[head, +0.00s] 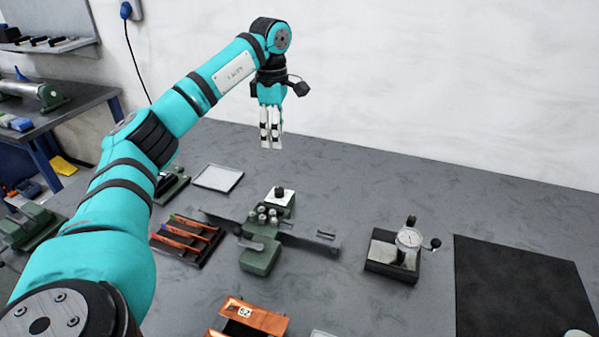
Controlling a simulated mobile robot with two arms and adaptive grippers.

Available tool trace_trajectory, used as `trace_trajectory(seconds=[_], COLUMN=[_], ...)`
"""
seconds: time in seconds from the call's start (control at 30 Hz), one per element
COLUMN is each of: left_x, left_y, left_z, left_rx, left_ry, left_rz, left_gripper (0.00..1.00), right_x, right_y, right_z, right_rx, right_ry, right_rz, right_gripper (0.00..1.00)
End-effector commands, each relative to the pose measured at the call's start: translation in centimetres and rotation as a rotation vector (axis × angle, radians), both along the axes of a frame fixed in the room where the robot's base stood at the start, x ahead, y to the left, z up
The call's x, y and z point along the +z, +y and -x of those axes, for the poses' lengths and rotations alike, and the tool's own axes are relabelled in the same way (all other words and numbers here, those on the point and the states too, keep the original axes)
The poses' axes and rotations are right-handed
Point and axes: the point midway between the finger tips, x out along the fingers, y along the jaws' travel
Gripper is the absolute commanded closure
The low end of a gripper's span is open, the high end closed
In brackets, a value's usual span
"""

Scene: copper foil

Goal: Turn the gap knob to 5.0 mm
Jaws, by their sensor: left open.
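A small green machine (260,254) with several metal rollers stands on the grey bench. A dark knob (280,191) sits on a white plate at its back, and it looks like the gap knob. Its scale and setting are too small to read. My left gripper (271,143) points down, open and empty, well above and behind the knob in the picture, touching nothing. My right gripper is not in view.
A dial gauge on a stand (408,240) is right of the machine, and a black mat (520,285) is further right. A rack with orange-handled tools (188,238), a white tray (218,177) and an orange copper-coloured holder (250,317) surround the machine. The back bench is clear.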

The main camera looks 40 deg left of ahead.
Motion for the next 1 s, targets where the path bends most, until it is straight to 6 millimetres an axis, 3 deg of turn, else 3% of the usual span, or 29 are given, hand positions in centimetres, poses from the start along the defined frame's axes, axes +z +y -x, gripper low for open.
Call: trace_trajectory(seconds=[0.1,0.3,0.8,1.0], left_x=[-0.3,-3.1,-13.7,-16.4], left_y=[0.1,0.0,0.0,0.0], left_z=[0.0,0.1,0.2,0.1], left_rx=[0.001,0.000,0.001,0.001], left_ry=[0.001,0.006,0.006,0.002], left_rz=[0.000,0.000,0.000,0.000], left_gripper=[0.51,0.51,0.51,0.51], right_x=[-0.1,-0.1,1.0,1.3], right_y=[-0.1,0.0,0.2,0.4], right_z=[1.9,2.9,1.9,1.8], right_rx=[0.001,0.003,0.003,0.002], right_ry=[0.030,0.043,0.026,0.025], right_rz=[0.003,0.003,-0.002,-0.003], right_gripper=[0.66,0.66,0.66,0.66])
